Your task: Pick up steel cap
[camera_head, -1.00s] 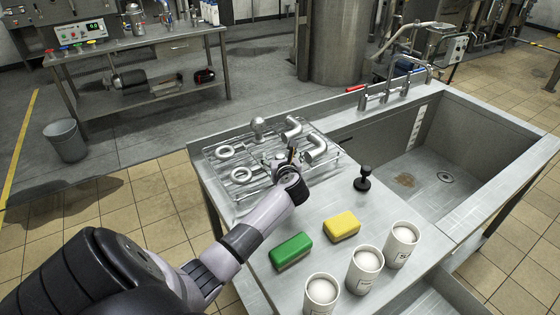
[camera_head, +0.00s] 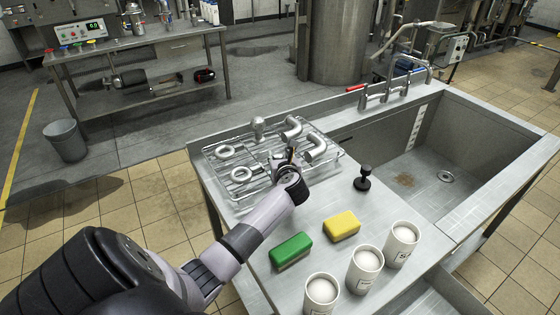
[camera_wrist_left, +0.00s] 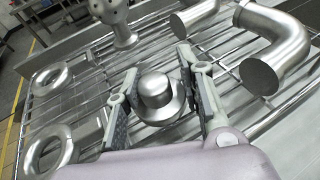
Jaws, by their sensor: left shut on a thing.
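The steel cap (camera_wrist_left: 155,92) is a round, shiny, stepped piece with a raised knob. In the left wrist view it sits between the two fingers of my left gripper (camera_wrist_left: 158,75), which is shut on it. The cap is at the wire rack; whether it still touches the wires cannot be told. In the head view my left gripper (camera_head: 284,165) reaches over the rack's front right part and hides the cap. My right gripper is not in view.
The wire rack (camera_head: 213,178) also holds two steel rings (camera_head: 241,174), two pipe elbows (camera_head: 316,149) and a perforated spray ball (camera_wrist_left: 118,22). Green (camera_head: 291,251) and yellow (camera_head: 342,225) sponges, a black-knobbed tool (camera_head: 364,178) and white canisters (camera_head: 365,270) stand nearer. A sink (camera_head: 425,180) lies right.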

